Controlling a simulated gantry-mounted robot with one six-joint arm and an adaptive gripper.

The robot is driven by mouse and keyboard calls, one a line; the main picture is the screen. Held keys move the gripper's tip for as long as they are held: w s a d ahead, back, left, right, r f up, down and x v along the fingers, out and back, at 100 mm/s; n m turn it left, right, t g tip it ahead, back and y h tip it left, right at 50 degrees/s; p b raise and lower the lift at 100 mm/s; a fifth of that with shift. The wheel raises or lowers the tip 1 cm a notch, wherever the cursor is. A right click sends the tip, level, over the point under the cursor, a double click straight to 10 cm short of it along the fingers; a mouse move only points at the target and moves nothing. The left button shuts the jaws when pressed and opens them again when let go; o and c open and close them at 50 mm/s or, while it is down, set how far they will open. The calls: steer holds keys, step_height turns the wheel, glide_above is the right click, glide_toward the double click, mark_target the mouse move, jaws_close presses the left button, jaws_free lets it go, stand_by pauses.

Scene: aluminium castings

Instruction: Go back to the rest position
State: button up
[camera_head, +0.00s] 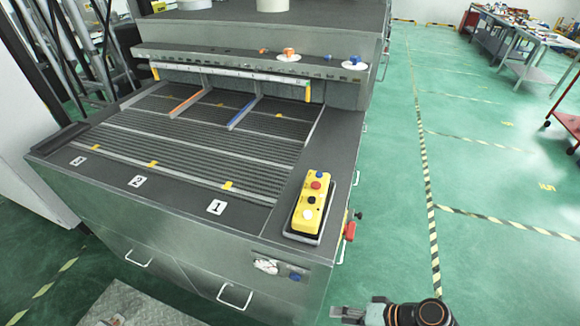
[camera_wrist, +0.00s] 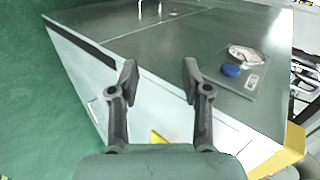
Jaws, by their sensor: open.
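My gripper (camera_wrist: 159,82) is open in the wrist view, its two dark fingers apart with nothing between them. Beyond the fingers is a grey panel with a blue knob (camera_wrist: 231,70) and a whitish item (camera_wrist: 243,54) to their right. In the head view only part of my arm shows at the bottom edge, right of the machine (camera_head: 180,262).
The machine has a ribbed conveyor bed (camera_head: 190,140) with numbered lanes. A yellow button box (camera_head: 309,205) sits on its right front corner. Green floor (camera_head: 490,260) lies open to the right. A grey mat (camera_head: 135,305) lies at the bottom left. Workbenches (camera_head: 515,45) stand far right.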

steer(key=w+a+r+n+t+h, duration=0.35)
steer(key=a+r+h, duration=0.25)
steer(key=a+r, duration=0.3)
steer(key=s+a+r+t+h, duration=0.2)
steer(key=a+r, duration=0.1)
steer(key=r, duration=0.4)
steer(key=s+a+r+t+h, duration=0.1)
steer(key=s+a+r+t, duration=0.2)
steer(key=r, duration=0.3)
step_height(320, 180, up, 27)
steer(key=p, duration=2.6)
steer(key=shift+r, duration=0.2)
